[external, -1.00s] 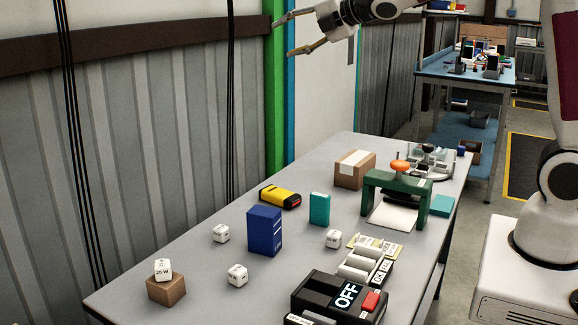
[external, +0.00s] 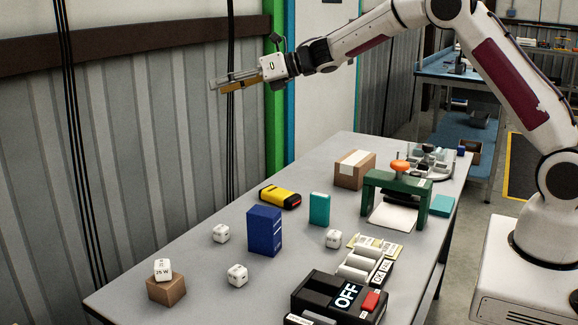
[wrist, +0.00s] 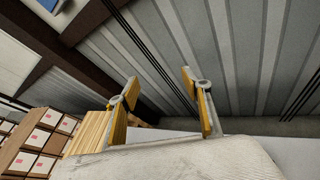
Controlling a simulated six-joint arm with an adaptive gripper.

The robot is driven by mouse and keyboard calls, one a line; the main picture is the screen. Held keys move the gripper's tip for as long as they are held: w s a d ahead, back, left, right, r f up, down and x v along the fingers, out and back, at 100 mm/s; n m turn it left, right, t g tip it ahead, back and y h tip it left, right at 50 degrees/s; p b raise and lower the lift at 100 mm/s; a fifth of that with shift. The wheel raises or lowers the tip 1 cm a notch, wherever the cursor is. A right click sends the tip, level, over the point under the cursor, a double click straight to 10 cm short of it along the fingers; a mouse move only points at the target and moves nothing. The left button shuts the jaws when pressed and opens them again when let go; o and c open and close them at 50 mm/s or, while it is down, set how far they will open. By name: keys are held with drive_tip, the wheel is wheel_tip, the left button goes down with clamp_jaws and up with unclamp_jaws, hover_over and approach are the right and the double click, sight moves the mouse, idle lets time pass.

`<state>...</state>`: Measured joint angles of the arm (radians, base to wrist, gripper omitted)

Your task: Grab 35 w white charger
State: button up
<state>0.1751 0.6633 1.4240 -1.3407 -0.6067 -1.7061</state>
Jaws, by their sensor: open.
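Several small white cube chargers are on the grey table. One charger (external: 162,269) marked 25 W sits tilted on a small brown carton (external: 166,290) at the front left. Others stand on the table: one charger (external: 221,233), a second charger (external: 237,274) nearer the front, and a third charger (external: 333,239) further right. I cannot read a 35 W label on any of them. My gripper (external: 222,84) is open and empty, high above the table's left side near the wall. In the wrist view its two fingers (wrist: 162,100) stand apart with nothing between them.
A blue box (external: 264,231), a yellow device (external: 280,197) and a teal box (external: 319,209) stand mid-table. A green press (external: 397,189) and a brown carton (external: 354,169) are behind. A black OFF switch box (external: 338,297) is at the front. The metal wall (external: 150,150) borders the left.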

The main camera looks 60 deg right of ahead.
drive_tip(key=s+a+f+n+g+y, duration=0.1)
drive_tip(key=f+n, duration=0.4)
drive_tip(key=f, duration=0.5)
drive_tip(key=s+a+f+n+g+y, duration=0.2)
drive_tip(key=s+f+n+g+y, duration=0.1)
drive_tip(key=f, duration=0.7)
drive_tip(key=s+a+f+n+g+y, duration=0.2)
drive_tip(key=s+f+n+g, duration=0.2)
drive_tip(key=f+n, duration=0.5)
drive_tip(key=shift+s+f+g, duration=0.2)
drive_tip(key=shift+f+g, duration=0.3)
drive_tip(key=shift+g, duration=0.4)
drive_tip(key=shift+a, duration=0.1)
drive_tip(key=shift+x, duration=1.25)
